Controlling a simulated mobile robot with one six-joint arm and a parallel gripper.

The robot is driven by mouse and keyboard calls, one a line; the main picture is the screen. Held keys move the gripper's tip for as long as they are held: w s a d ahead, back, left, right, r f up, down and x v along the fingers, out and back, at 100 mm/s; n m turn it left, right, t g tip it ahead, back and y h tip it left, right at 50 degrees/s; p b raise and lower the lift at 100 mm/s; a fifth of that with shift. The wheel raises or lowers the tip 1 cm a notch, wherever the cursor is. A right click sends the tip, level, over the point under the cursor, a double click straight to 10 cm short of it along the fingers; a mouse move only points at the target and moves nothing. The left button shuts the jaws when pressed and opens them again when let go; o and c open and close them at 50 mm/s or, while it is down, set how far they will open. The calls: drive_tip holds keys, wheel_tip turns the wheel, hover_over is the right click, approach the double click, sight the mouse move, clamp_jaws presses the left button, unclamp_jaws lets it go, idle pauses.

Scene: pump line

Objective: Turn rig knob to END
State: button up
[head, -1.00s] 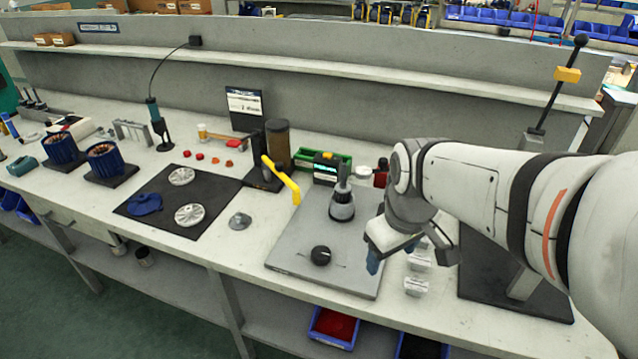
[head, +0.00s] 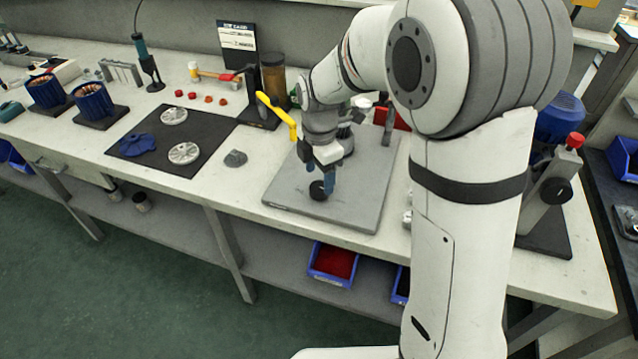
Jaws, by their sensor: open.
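The black round knob (head: 316,190) sits on the front part of the grey rig plate (head: 365,198) on the bench. The jaws are open. I cannot tell whether the fingers touch the knob or straddle it. The knob's pointer and any END mark are too small or hidden to read. The rig's grey fitting (head: 347,140) stands behind my gripper and is partly hidden by it.
A yellow-handled lever (head: 277,112) stands left of the plate's back edge. A grey disc part (head: 235,158) lies left of the plate. A black mat (head: 205,150) with several round parts is farther left. A blue bin with red contents (head: 334,262) sits below the bench.

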sight(319, 187)
drive_tip(key=shift+f, duration=1.85)
drive_tip(key=c, duration=1)
drive_tip(key=shift+o, duration=0.2)
